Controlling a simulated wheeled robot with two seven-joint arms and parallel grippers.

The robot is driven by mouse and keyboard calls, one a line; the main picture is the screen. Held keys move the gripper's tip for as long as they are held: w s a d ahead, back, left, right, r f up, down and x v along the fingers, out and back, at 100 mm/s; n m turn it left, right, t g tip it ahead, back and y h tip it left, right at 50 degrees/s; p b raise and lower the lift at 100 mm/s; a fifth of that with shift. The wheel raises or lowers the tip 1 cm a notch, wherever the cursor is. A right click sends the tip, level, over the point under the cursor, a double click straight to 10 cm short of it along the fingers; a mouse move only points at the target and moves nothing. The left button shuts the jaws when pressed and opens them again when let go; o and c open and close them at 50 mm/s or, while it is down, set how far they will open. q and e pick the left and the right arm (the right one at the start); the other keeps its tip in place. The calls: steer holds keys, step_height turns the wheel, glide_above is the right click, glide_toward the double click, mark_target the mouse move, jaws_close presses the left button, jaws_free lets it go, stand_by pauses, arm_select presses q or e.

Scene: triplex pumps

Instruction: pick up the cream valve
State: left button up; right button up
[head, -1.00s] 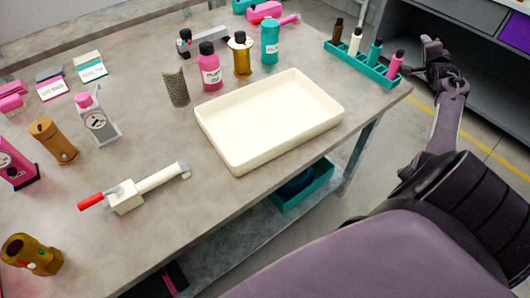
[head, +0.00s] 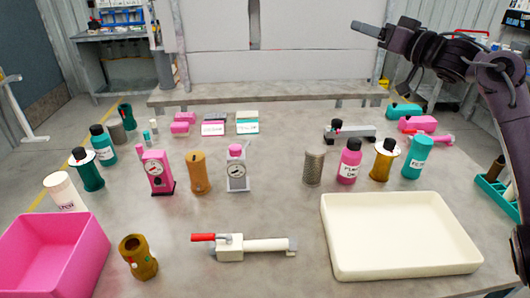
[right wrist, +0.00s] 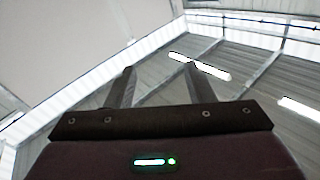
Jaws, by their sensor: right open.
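The cream valve (head: 232,246) lies flat near the front middle of the table in the head view. It has a cream block body, a red handle pointing left and a long cream tube reaching right. My right gripper (head: 366,31) is raised high at the upper right, well above and beyond the valve. In the right wrist view its two fingers (right wrist: 159,78) stand apart with nothing between them, facing the ceiling. My left gripper is in neither current view.
A cream tray (head: 330,245) stands right of the valve. A brown fitting (head: 138,257) and a pink bin (head: 88,260) are at its left. Upright pumps, including a brown cylinder (head: 200,174), and several bottles stand behind. The table just around the valve is clear.

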steer(key=s+a+f+n+g+y, duration=0.25)
steer(key=a+n+g, duration=0.25)
steer(key=a, duration=0.7)
steer(key=n+g+h, duration=0.8)
steer(key=g+h, duration=0.1)
steer(key=g, duration=0.2)
glide_above(267, 242)
steer(key=d, duration=0.3)
steer(key=f, duration=3.2)
steer(key=shift+s+a+f, duration=0.15)
steer(key=shift+a+f, duration=0.05)
steer(key=shift+f, duration=0.2)
steer(key=x, duration=0.6)
steer(key=shift+w+a, duration=0.1)
steer(key=shift+w, duration=0.1)
steer(key=shift+f, duration=0.3)
